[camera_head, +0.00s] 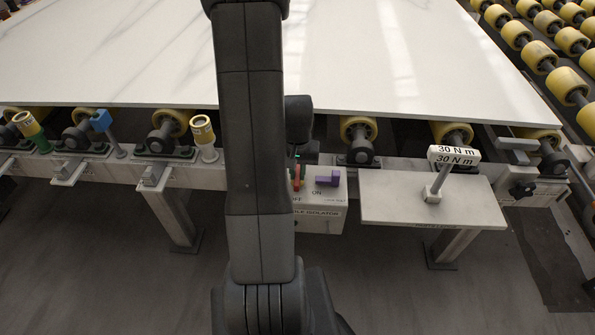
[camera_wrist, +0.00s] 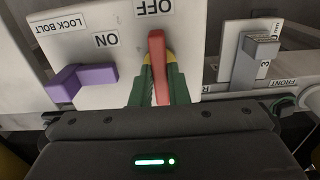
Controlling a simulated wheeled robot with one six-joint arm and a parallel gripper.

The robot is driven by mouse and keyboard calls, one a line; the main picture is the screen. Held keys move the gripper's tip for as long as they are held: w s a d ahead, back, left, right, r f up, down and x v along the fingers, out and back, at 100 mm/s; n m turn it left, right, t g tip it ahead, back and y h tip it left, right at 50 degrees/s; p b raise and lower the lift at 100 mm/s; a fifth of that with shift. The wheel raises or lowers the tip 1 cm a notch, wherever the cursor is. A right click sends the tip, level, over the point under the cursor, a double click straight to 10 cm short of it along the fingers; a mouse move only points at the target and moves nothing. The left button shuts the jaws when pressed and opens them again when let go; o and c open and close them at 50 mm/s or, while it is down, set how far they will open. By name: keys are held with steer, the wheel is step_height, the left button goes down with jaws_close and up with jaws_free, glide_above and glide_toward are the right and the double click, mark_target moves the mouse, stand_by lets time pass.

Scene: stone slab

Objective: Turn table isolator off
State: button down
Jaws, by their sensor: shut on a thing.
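The table isolator is a pale box (camera_head: 322,222) under the slab's front edge, partly hidden behind my arm. Its red handle (camera_head: 296,178) shows just right of my arm. In the wrist view the red handle (camera_wrist: 157,50) stands between the green and yellow fingers of my gripper (camera_wrist: 158,75), which is shut on it. The handle's far end lies close to the OFF label (camera_wrist: 154,7); the ON label (camera_wrist: 106,40) is to its left. A purple lock bolt (camera_wrist: 82,84) sits left of the handle, apart from the fingers, and also shows in the head view (camera_head: 328,180).
A large white slab (camera_head: 400,60) rests on yellow rollers (camera_head: 357,128). A grey plate (camera_head: 400,205) with a "30 N m" tool (camera_head: 434,192) is at the right. A grey lever marked 3 (camera_wrist: 262,48) stands right of the box. Coloured posts line the frame at left.

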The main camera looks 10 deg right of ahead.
mark_target(298, 174)
steer(key=c, duration=1.4)
jaws_free()
steer(key=shift+r, duration=0.1)
step_height(298, 174, up, 14)
steer(key=p, duration=0.1)
steer(key=shift+f, duration=0.2)
step_height(298, 174, down, 14)
steer(key=shift+r+b, duration=0.1)
steer(key=shift+b, duration=0.4)
steer(key=shift+r, duration=0.1)
